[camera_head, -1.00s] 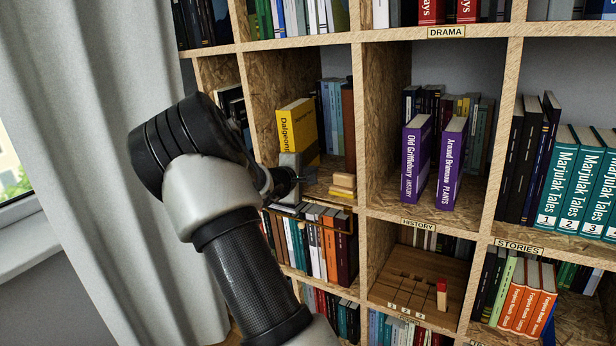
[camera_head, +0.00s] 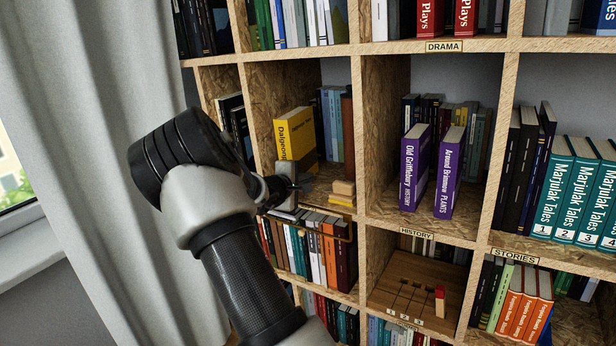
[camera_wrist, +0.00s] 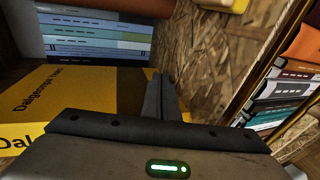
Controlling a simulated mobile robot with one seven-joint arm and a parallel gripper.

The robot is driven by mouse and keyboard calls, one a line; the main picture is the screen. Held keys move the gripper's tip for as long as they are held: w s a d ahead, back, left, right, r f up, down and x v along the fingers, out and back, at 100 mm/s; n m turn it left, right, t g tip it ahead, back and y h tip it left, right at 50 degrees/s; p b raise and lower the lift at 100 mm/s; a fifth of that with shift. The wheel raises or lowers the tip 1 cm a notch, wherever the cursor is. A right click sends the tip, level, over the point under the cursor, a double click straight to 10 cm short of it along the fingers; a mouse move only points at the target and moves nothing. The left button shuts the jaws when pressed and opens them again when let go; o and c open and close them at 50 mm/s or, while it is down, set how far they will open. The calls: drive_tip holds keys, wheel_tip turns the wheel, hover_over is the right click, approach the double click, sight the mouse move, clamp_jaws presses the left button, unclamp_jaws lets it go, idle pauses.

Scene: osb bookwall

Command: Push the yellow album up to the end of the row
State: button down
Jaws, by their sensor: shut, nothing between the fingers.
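The yellow album (camera_head: 295,133) stands upright in the left middle compartment, its spine facing out and its cover partly visible. In the wrist view the album (camera_wrist: 115,92) lies just left of my gripper's fingers. My gripper (camera_head: 298,183) is shut and empty, low at the compartment front by the album's lower right side. Its closed fingers also show in the wrist view (camera_wrist: 166,97), right beside the cover; whether they touch it is unclear. The row of blue and grey books (camera_head: 331,122) stands deeper, ending in a brown book (camera_head: 348,130). The album's lower part is partly hidden by my gripper.
Small yellow and tan blocks (camera_head: 343,192) lie on the compartment floor to the right of my gripper. The OSB divider (camera_head: 383,140) is on the right. Books fill the shelf below (camera_head: 315,248). A grey curtain (camera_head: 90,150) hangs at left.

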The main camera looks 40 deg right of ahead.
drive_tip(key=shift+w+a+f+p, duration=0.1)
drive_tip(key=shift+w+a+p, duration=0.4)
drive_tip(key=shift+p, duration=0.5)
drive_tip(key=shift+w+a+p, duration=0.25)
drive_tip(key=shift+w+p, duration=0.4)
drive_tip(key=shift+p, duration=0.35)
drive_tip(key=shift+s+d, duration=0.1)
drive_tip(key=shift+s+d+p, duration=0.15)
drive_tip(key=shift+s+p, duration=0.1)
drive_tip(key=shift+p, duration=0.05)
drive_tip(key=shift+s, duration=0.1)
drive_tip(key=shift+s+a+p, duration=0.8)
drive_tip(key=shift+a+p, duration=0.1)
drive_tip(key=shift+a, duration=0.55)
drive_tip(key=shift+s+a+p, duration=0.85)
drive_tip(key=shift+a+p, duration=0.1)
drive_tip(key=shift+a, duration=0.45)
drive_tip(key=shift+s+a+p, duration=0.8)
drive_tip(key=shift+a+p, duration=0.1)
drive_tip(key=shift+a, duration=0.55)
